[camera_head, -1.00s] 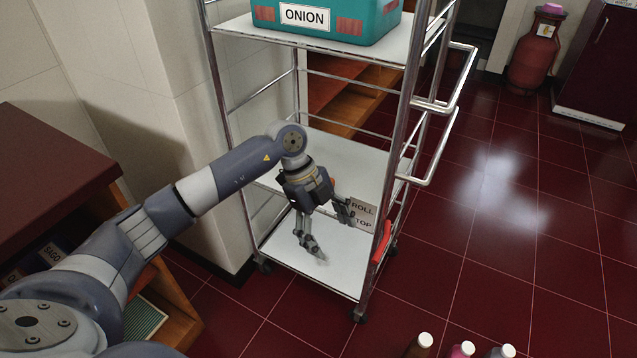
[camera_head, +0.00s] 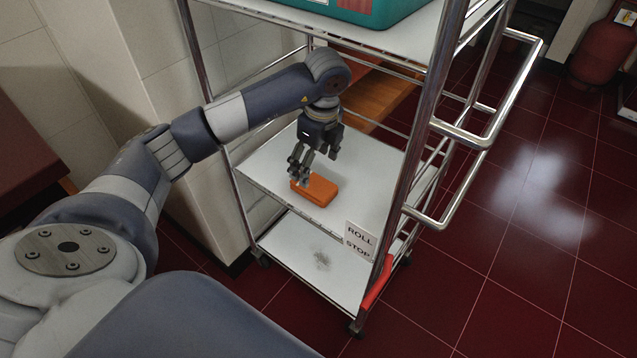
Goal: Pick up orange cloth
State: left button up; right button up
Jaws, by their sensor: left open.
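The orange cloth (camera_head: 318,191), a folded block shape, lies on the middle shelf (camera_head: 366,205) of the metal trolley, near the shelf's front edge. My left gripper (camera_head: 314,173) is open and points down just above and behind the cloth's left part. Its fingers overlap the cloth's left end in the picture, and I cannot tell whether they touch it. My right gripper is not in view.
Trolley posts (camera_head: 415,140) rise beside the shelf, and side rails close its right side. A teal crate (camera_head: 350,8) stands on the top shelf above my arm. The bottom shelf (camera_head: 310,262) is bare except for a dark smudge. Open red tiled floor lies right.

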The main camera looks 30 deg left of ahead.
aim_at(314, 184)
pick_arm(q)
jog(key=shift+a+f+b, duration=0.15)
jog(key=shift+f+b, duration=0.2)
jog(key=shift+f, duration=1.6)
jog(key=f, duration=0.3)
jog(key=f+b, duration=0.1)
jog(key=shift+w+a+f, duration=0.1)
jog(key=shift+w+f, duration=0.05)
jog(key=shift+w, duration=0.15)
jog(key=c, duration=1.2)
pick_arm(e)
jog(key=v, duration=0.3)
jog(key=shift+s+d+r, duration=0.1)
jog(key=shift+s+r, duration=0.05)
